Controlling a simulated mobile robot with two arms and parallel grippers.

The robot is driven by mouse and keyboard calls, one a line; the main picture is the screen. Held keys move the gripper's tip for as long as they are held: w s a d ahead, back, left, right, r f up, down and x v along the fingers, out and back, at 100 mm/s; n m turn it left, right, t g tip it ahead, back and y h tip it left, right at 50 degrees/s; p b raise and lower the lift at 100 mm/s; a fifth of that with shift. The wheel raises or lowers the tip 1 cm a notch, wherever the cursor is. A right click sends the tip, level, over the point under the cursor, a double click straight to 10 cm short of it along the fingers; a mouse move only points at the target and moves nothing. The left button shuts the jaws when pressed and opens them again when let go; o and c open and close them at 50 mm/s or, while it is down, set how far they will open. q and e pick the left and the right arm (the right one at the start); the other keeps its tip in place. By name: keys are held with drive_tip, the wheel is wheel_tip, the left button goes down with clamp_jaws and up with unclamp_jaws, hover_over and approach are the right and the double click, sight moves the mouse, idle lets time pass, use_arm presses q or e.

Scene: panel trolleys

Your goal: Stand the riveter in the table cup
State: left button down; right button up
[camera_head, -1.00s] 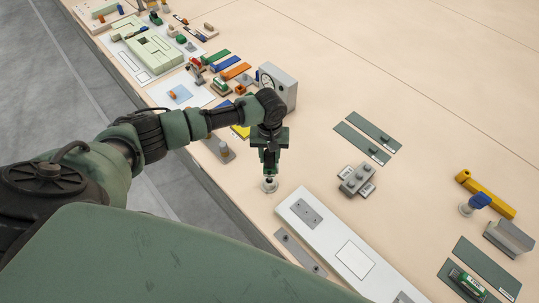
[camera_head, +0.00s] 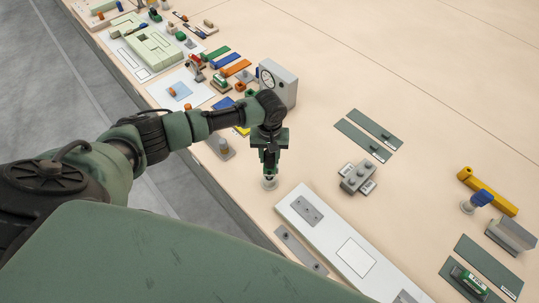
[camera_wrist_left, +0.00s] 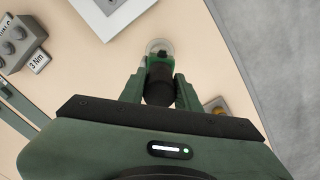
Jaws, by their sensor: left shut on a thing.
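My left gripper (camera_head: 270,152) is shut on the riveter (camera_wrist_left: 158,88), a dark tool with a green part at its far end. It holds the tool roughly upright over the table near the front edge. A small clear, pale cup (camera_head: 269,183) stands on the table directly under the riveter, and it also shows in the left wrist view (camera_wrist_left: 159,45). The riveter's lower end is at the cup and appears to be inside its rim; whether it touches the bottom is hidden. My right gripper is not in view.
A white panel (camera_head: 318,228) lies just right of the cup. A grey gauge box (camera_head: 283,84) stands behind the gripper. A grey block (camera_head: 357,177) with labels is to the right.

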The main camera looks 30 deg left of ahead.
use_arm(q)
drive_tip(key=shift+f+b, duration=0.8)
drive_tip(key=shift+f, duration=0.65)
drive_tip(key=c, duration=1.1)
unclamp_jaws()
drive_tip(key=shift+o, duration=0.9)
wheel_tip(320, 180, up, 8)
drive_tip(key=shift+f+b, duration=0.1)
drive_tip(key=shift+b, duration=0.6)
